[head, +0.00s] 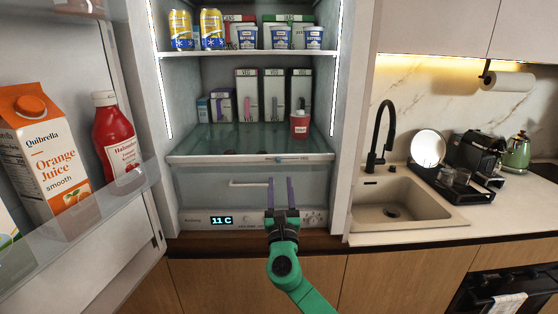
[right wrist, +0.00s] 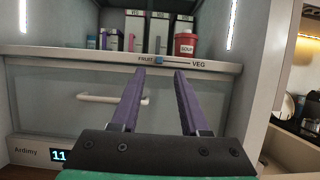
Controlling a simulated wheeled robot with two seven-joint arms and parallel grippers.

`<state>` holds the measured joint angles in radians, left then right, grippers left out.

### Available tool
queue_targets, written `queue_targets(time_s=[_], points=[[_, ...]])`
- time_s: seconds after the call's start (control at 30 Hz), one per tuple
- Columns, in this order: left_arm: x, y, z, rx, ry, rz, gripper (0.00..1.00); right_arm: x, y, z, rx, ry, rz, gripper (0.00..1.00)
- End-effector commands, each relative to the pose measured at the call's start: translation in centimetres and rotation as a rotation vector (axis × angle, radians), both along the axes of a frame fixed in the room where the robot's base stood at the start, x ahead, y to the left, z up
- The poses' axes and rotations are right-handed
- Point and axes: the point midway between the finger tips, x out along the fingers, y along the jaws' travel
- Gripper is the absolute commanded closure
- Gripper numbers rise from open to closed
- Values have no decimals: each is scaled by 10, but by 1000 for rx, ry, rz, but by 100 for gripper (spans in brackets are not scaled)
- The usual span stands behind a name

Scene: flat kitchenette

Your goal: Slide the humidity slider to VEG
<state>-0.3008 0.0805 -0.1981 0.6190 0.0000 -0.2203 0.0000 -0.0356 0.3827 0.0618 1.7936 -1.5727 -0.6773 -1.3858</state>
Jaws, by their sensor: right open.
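The humidity slider is a small blue knob (right wrist: 159,60) on the pale front strip of the fridge shelf. In the right wrist view it sits close beside the word FRUIT, with VEG farther right along the strip. It also shows, very small, in the head view (head: 278,159). My right gripper (head: 280,181) is open and empty, its two purple fingers pointing at the fridge just below the strip. In the right wrist view the fingertips (right wrist: 159,74) lie either side of the knob and below it, apparently not touching. My left gripper is out of view.
A drawer with a white handle (head: 250,183) and a control panel (head: 222,220) reading 11 C are below the strip. A red soup cup (head: 300,122) and cartons stand above. The open fridge door (head: 125,185) holds juice and ketchup at left; a sink (head: 395,205) is at right.

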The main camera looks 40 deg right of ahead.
Motion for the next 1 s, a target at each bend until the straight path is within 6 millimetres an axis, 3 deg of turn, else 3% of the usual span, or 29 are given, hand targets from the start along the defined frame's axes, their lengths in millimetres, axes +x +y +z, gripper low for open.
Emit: queue_targets(time_s=[0.1,0.3,0.63,0.73,0.77,1.0], points=[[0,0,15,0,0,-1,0,24,-18,18,0,-1,-1,55],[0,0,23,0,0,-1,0,52,-39,28,1,0,0,55],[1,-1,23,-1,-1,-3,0,58,-43,28,4,2,2,55],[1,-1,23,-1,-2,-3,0,57,-43,28,4,2,2,93],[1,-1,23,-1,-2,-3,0,58,-43,28,4,2,2,100],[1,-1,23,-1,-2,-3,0,57,-43,28,4,2,2,100]])
